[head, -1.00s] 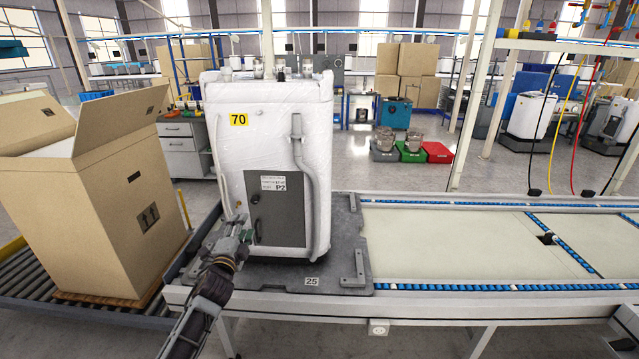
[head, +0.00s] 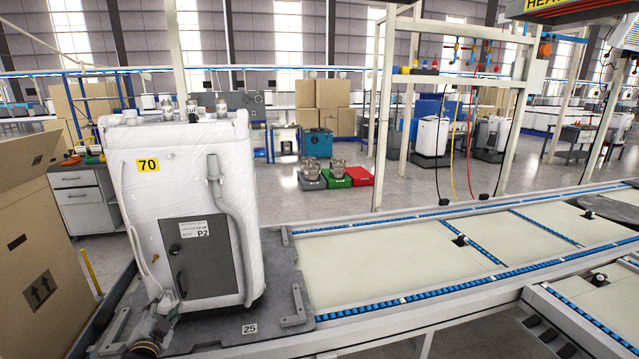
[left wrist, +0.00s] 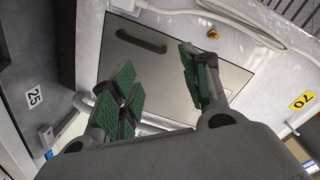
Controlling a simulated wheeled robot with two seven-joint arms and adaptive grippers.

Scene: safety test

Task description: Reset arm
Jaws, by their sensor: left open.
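My left gripper (head: 157,315) is at the lower left of the head view, in front of the white wrapped unit (head: 190,165). In the left wrist view its two green-padded fingers (left wrist: 160,85) are apart with nothing between them. Beyond the fingers is the unit's grey door panel (left wrist: 150,65) with a dark handle; I cannot tell whether the fingers touch it. In the head view the grey panel (head: 203,265) is shut and bears a P2 label. Most of my left arm is below the picture. My right gripper is not in view.
The unit stands on a dark pallet (head: 290,290) marked 25, on a conveyor line. A large open cardboard box (head: 35,240) is at the left. The conveyor's pale belt (head: 380,265) to the right is bare. Red, green and grey trays (head: 335,178) are on the floor behind.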

